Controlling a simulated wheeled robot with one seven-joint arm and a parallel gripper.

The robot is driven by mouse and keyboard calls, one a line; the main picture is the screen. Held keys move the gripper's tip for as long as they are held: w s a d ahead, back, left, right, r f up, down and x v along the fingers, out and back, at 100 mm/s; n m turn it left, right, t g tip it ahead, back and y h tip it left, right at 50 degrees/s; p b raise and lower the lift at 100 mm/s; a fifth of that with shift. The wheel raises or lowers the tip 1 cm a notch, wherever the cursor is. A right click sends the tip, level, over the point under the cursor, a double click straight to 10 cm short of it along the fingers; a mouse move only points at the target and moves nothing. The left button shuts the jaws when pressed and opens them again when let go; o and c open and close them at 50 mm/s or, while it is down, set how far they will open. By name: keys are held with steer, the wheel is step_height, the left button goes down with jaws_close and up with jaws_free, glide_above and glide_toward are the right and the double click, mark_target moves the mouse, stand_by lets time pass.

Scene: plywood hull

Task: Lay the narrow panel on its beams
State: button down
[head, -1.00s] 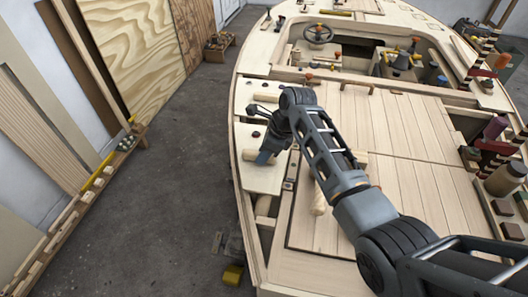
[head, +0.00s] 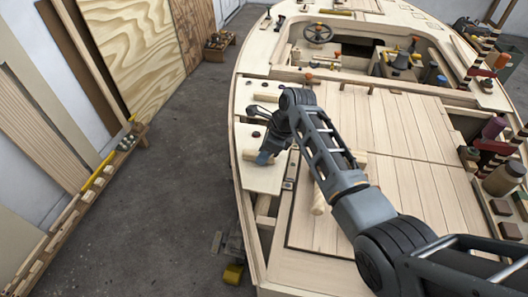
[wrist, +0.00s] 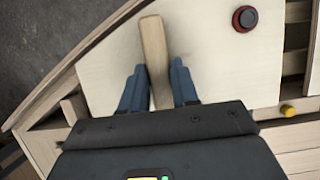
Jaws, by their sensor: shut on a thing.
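The narrow panel (head: 258,180) is a pale flat board at the left side of the deck, under my gripper (head: 264,158). In the wrist view the panel (wrist: 215,65) fills the upper middle, with a wooden handle bar (wrist: 154,45) standing on it. My gripper (wrist: 158,92) has its two blue fingers on either side of that bar, shut on it. Pale beams (wrist: 72,108) of the hull frame show past the panel's near left corner, beside an open gap. Whether the panel touches the beams under it is hidden.
A dark knob with a red ring (wrist: 245,18) sits on the panel's right part. A yellow knob (wrist: 288,110) is on the framing to the right. Planked deck panels (head: 400,130) lie right of my arm. Grey floor (head: 150,220) is clear left of the hull.

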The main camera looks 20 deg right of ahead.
steer(key=shift+f+b, duration=0.3)
steer(key=shift+f, duration=0.55)
steer(key=c, duration=0.8)
jaws_free()
steer(key=shift+r, duration=0.1)
steer(key=v, duration=0.7)
steer(key=shift+s+d+r, duration=0.15)
steer(key=shift+r, duration=0.15)
